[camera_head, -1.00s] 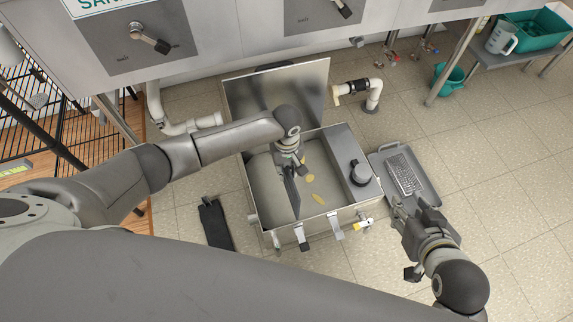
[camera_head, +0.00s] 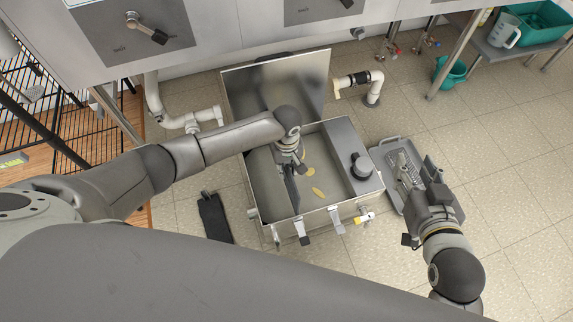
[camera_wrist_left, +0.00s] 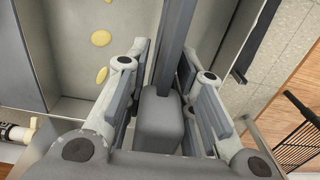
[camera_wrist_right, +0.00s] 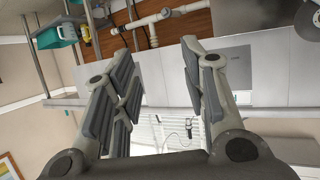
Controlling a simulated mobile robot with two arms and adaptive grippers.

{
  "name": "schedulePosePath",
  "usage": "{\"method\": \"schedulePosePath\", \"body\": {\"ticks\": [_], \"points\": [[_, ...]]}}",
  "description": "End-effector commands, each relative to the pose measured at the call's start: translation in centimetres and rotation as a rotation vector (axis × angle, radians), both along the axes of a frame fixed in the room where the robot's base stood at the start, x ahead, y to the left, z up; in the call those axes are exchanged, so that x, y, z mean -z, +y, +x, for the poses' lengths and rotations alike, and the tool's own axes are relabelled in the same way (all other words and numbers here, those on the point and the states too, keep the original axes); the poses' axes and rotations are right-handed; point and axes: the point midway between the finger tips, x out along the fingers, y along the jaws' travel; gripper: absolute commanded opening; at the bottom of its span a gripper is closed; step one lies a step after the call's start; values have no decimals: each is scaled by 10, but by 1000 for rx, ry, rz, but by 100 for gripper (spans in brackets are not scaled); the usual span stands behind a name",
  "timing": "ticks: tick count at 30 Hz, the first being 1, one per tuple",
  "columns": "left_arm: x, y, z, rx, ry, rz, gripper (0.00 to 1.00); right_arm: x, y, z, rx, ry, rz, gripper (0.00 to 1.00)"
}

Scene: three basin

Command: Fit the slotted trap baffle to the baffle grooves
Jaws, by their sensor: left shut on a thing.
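The trap (camera_head: 330,215) is an open metal box on the floor, its lid (camera_head: 300,90) raised behind it. My left gripper (camera_head: 291,166) reaches into it and is shut on a thin grey plate, the baffle (camera_head: 292,190). The plate stands on edge across the box. In the left wrist view the baffle (camera_wrist_left: 176,45) runs up between the fingers (camera_wrist_left: 160,85). The grooves are not clear to see, so I cannot tell whether the plate sits in them. My right gripper (camera_head: 418,178) is open and empty above the grey tray; its open fingers show in the right wrist view (camera_wrist_right: 155,85).
The grey tray (camera_head: 445,215) right of the trap holds a pale slotted piece (camera_head: 401,160), partly hidden by my right gripper. A black flat object (camera_head: 215,218) lies left of the trap. White pipes (camera_head: 371,90) stand behind. Yellowish bits (camera_head: 318,192) lie in the trap.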

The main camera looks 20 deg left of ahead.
Motion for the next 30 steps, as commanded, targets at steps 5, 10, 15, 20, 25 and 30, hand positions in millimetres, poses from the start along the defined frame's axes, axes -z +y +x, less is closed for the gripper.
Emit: {"method": "schedulePosePath", "body": {"ticks": [5, 10, 15, 20, 25, 30], "points": [[-1, 0, 1, 0, -1, 0, 0, 0, 0, 0, 0, 1, 0, 40], [-1, 0, 1, 0, -2, -1, 0, 0, 0, 0, 0, 5, -1, 40], [-1, 0, 1, 0, -2, -1, 0, 4, -1, -3, 0, 30, -7, 40], [-1, 0, 1, 0, -2, -1, 0, 10, -3, -6, 4, 64, -15, 40], [-1, 0, 1, 0, -2, -1, 0, 17, -5, -11, 8, 102, -24, 40], [-1, 0, 1, 0, -2, -1, 0, 24, -8, -17, 12, 139, -31, 40]]}}
